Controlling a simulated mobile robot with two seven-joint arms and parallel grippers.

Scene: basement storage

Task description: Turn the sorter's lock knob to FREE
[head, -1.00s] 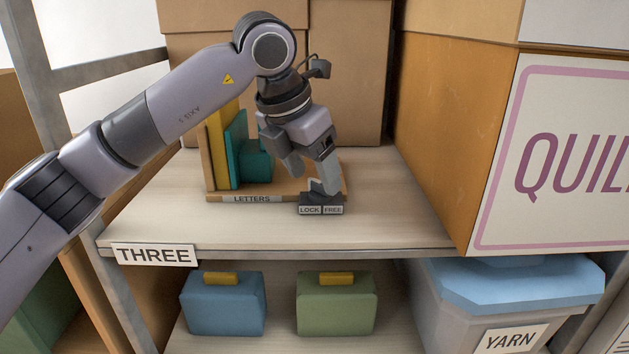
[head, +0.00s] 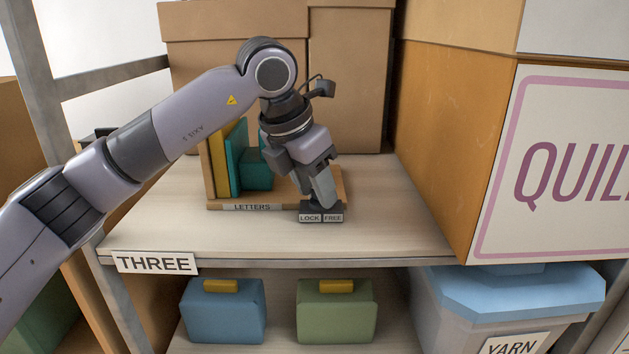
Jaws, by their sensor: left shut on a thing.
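The sorter (head: 218,178) is a wooden letter holder labelled LETTERS on the shelf marked THREE. It holds yellow and teal upright pieces and a teal block. At its right front corner is a dark lock block (head: 321,218) with LOCK on the left and FREE on the right. My left gripper (head: 322,200) reaches down over this block. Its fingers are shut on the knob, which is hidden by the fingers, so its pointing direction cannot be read. My right gripper is not in view.
A large QUILT-type carton (head: 462,130) stands close on the right. Brown cartons (head: 350,80) stand behind. The shelf board (head: 400,225) is clear in front. Below are a blue case (head: 223,312), a green case (head: 335,312) and a YARN bin (head: 450,320).

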